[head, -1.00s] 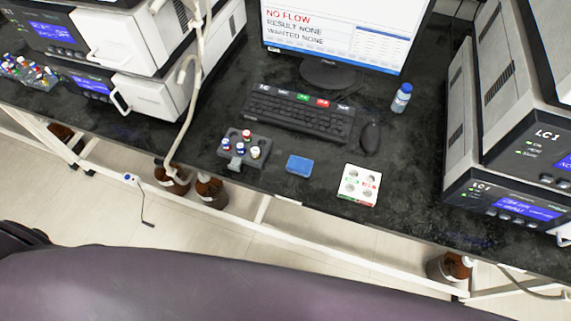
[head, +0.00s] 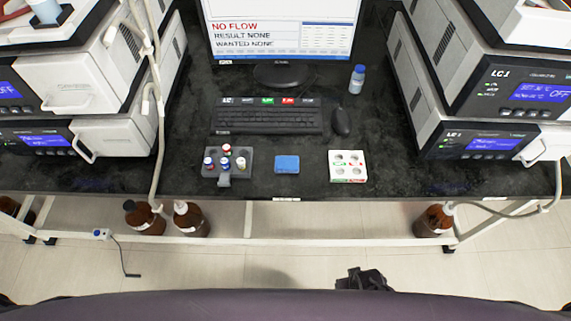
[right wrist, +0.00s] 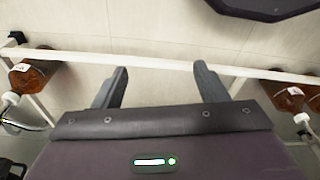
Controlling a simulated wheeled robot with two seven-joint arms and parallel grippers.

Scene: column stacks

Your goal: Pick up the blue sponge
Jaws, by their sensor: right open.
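The blue sponge (head: 287,164) lies flat on the black bench top near its front edge, between a grey vial rack and a white holder. Nothing covers it. My right gripper (right wrist: 160,82) is open and empty in the right wrist view, with pale floor and a white frame bar beyond its fingers. A dark part at the bottom of the head view (head: 364,280) looks like my right gripper, over the floor in front of the bench and well short of the sponge. My left gripper is not in view.
The grey rack (head: 226,163) with capped vials is left of the sponge; the white holder (head: 347,167) is right. Behind are a keyboard (head: 268,117), mouse (head: 340,121) and monitor (head: 283,30). Instrument stacks flank the bench. Brown bottles (head: 190,220) stand below.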

